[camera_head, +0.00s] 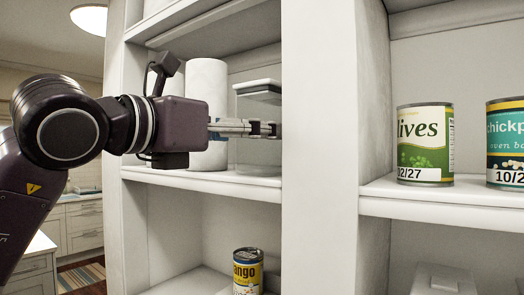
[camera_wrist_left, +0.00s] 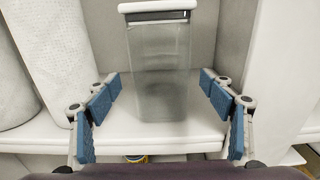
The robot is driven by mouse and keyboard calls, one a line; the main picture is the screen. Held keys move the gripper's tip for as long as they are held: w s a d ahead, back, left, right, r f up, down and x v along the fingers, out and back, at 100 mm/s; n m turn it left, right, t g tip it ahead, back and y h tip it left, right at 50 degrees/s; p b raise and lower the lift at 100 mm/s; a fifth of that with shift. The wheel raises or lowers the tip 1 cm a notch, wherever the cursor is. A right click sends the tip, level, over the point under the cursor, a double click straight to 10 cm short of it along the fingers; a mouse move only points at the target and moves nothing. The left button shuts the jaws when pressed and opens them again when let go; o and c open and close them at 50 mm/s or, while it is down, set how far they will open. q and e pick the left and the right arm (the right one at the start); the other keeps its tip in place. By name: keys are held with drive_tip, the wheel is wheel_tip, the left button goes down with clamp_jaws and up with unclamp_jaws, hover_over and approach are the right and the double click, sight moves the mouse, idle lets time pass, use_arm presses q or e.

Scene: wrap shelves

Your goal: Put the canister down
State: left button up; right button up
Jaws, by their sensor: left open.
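A clear canister with a pale lid (camera_head: 259,98) stands upright on the middle shelf of the left bay. It also shows in the left wrist view (camera_wrist_left: 158,72), with its base on the white shelf (camera_wrist_left: 205,135). My left gripper (camera_head: 276,130) reaches in from the left in front of the canister and hides part of it. In the wrist view the open blue-padded fingers (camera_wrist_left: 161,80) are spread to either side of the canister, with gaps between pads and walls. My right gripper is not in view.
White paper rolls (camera_head: 206,82) stand left of the canister, close to my gripper. A shelf divider (camera_head: 320,150) rises on the right. A mango can (camera_head: 248,272) stands below. An olives can (camera_head: 425,145) and a chickpea can (camera_head: 507,143) stand in the right bay.

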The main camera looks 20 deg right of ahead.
use_arm(q)
drive_tip(key=b+v, duration=0.1)
drive_tip(key=v, duration=0.3)
drive_tip(key=shift+s+a, duration=0.2)
drive_tip(key=shift+s, duration=0.1)
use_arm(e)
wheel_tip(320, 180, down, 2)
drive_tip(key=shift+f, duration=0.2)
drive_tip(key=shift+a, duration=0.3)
use_arm(q)
drive_tip(key=shift+f, duration=0.1)
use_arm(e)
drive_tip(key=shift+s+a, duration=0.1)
